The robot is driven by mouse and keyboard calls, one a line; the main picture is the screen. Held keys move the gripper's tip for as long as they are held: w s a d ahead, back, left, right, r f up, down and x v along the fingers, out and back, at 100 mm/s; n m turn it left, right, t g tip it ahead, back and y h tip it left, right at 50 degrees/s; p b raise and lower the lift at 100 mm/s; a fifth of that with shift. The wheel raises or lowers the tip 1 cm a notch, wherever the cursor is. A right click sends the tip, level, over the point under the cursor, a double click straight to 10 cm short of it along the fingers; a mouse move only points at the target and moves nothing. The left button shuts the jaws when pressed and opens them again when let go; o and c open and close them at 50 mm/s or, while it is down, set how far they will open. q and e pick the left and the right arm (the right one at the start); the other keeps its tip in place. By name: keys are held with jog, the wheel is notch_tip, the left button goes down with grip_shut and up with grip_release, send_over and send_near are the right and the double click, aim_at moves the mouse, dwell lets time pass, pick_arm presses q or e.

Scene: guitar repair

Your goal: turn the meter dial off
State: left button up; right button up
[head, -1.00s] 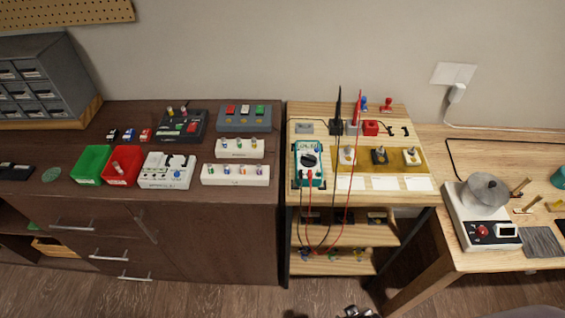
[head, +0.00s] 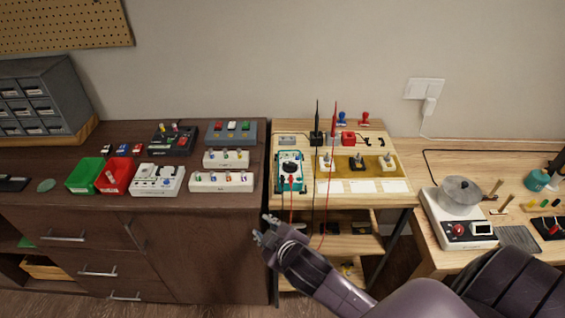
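The meter (head: 281,184) is a teal-edged multimeter with a white face, lying on the left side of the light wooden bench. Its dark round dial (head: 290,169) sits mid-face; the pointer's setting is too small to read. Red and black leads hang from it over the bench's front edge. My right gripper (head: 263,230) is in front of and below the bench edge, left of and nearer than the meter. Its fingers look spread, with nothing between them, and it does not touch the meter. My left gripper is out of view.
Upright black (head: 317,122) and red (head: 333,130) probes stand behind and right of the meter. A tan mat (head: 345,167) with several knobs lies right of it. The dark cabinet (head: 150,222) on the left carries bins and switch boxes. A hot-plate device (head: 455,218) stands on the right table.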

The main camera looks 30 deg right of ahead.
jog(key=w+a+r+n+t+y, duration=0.25)
jog(key=w+r+n, duration=0.2)
jog(key=r, duration=0.25)
jog(key=w+a+r+n+t+y, duration=0.1)
jog(key=w+a+r+n+t, duration=0.15)
jog(key=w+r, duration=0.45)
jog(key=w+a+r+n+t+y, duration=0.1)
jog(key=a+r+n+y, duration=0.4)
jog(key=r+n+y, duration=0.3)
jog(key=n+g+h, duration=0.8)
jog(key=n+g, duration=0.6)
jog(key=n, duration=0.8)
send_near(290, 163)
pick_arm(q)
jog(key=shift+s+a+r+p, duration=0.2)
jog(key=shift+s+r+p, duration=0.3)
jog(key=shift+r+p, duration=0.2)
pick_arm(e)
jog(key=x, duration=0.7)
jog(key=shift+a+f, duration=0.1)
jog(key=shift+f, duration=0.3)
